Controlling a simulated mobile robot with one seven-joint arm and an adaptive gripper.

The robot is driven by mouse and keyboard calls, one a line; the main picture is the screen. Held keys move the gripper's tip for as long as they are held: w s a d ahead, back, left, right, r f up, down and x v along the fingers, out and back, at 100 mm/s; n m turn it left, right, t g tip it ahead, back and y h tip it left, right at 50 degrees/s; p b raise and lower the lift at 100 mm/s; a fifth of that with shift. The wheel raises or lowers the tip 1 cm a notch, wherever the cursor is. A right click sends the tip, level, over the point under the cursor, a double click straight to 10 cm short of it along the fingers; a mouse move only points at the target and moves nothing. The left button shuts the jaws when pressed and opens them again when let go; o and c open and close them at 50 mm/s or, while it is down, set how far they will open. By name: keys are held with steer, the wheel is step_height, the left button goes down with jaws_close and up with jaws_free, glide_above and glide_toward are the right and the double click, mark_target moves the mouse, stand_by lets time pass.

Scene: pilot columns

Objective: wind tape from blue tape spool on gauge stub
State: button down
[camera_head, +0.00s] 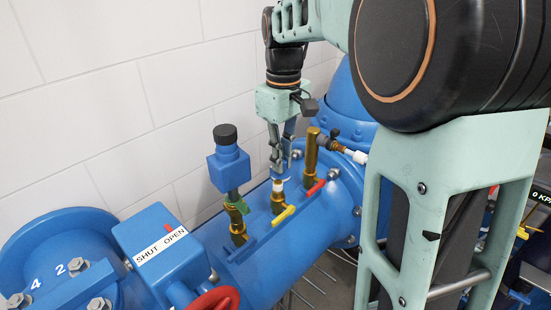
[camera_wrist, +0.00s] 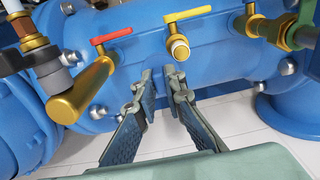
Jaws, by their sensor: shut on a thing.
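My gripper (camera_head: 277,168) points down just above the gauge stub (camera_head: 278,197), a brass fitting with a yellow lever. The stub has a white band at its top. In the wrist view the stub (camera_wrist: 178,47) faces me, just beyond and above my fingertips (camera_wrist: 157,80). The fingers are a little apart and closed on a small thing. The blue tape spool is hard to make out against the blue pipe, and its outline between the fingers is not clear.
A blue box-shaped device with a black cap (camera_head: 228,160) stands on a brass valve to the left. A tall brass elbow (camera_head: 311,150) with a red lever (camera_head: 315,188) stands close on the right. A box marked SHUT OPEN (camera_head: 155,240) is at front left. A white wall is behind.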

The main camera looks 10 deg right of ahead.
steer(key=shift+s+d, duration=0.1)
steer(key=shift+d, duration=0.1)
steer(key=shift+s+d, duration=0.55)
steer(key=shift+d, duration=0.1)
steer(key=shift+s+d+b, duration=0.2)
steer(key=shift+s+b, duration=0.1)
steer(key=shift+s, duration=0.2)
steer(key=shift+s+d+b, duration=0.15)
steer(key=shift+s+b, duration=0.1)
steer(key=shift+s, duration=0.2)
steer(key=shift+s+a+b, duration=0.2)
steer(key=shift+s+b, duration=0.1)
steer(key=shift+s, duration=0.7)
